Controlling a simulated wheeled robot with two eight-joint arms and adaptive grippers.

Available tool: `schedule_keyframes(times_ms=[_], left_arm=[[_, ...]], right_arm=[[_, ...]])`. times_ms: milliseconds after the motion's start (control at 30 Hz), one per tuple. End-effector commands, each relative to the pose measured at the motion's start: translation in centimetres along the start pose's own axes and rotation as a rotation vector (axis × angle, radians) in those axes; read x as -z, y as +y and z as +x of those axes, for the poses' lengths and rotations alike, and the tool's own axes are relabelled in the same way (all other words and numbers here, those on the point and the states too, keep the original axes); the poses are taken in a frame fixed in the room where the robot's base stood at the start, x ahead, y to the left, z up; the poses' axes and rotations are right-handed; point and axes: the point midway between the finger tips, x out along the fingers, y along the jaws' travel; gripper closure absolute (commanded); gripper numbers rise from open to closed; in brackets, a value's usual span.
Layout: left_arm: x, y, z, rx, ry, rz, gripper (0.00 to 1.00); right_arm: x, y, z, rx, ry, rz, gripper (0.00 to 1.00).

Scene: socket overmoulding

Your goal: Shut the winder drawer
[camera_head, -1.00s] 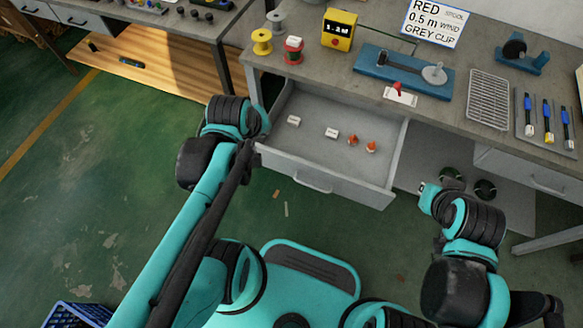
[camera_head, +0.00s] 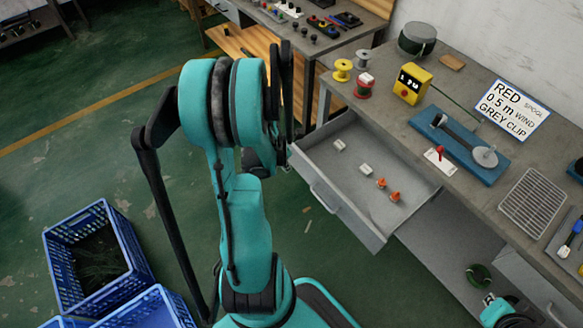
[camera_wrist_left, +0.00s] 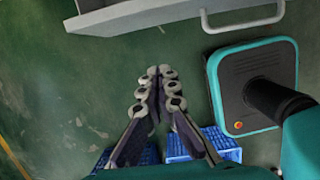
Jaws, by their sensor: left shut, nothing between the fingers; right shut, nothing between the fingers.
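The grey winder drawer (camera_head: 345,205) stands pulled out from under the bench, with its handle (camera_head: 325,197) on the front panel. Two small white blocks and two orange-red pieces lie inside it. In the left wrist view, the drawer front (camera_wrist_left: 150,15) crosses the top, with a handle at its right. My left gripper (camera_wrist_left: 158,72) is shut and empty, with its fingertips below the drawer front in that picture and a visible gap between them. In the head view my left arm hides its fingers. Of my right arm only a teal part shows at the lower right; its gripper is not visible.
The bench (camera_head: 385,110) carries spools, a yellow counter box (camera_head: 411,84), a blue winder fixture (camera_head: 455,145), a wire rack (camera_head: 532,203) and a sign (camera_head: 512,110). Blue crates (camera_head: 95,255) stand on the floor at left.

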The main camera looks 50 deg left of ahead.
Motion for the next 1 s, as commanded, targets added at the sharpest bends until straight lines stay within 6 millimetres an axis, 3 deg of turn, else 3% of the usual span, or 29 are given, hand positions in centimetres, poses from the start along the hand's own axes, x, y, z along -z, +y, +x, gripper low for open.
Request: schedule_keyframes(times_ms=[100,333,600,1000], left_arm=[[0.1,0.0,3.2,0.0,0.0,0.003,1.0],[0.0,0.0,8.0,-0.001,-0.001,0.004,1.0],[-3.4,-0.1,8.2,0.0,-0.001,0.005,1.0],[-4.0,-0.1,8.2,-0.001,-0.001,0.004,1.0]], right_arm=[[-1.1,0.0,1.5,0.0,0.0,0.0,1.0],[-2.5,0.0,3.5,0.0,0.0,0.0,1.0],[-2.8,0.0,3.9,0.0,0.0,0.0,1.0],[-2.8,0.0,4.0,0.0,0.0,0.0,1.0]])
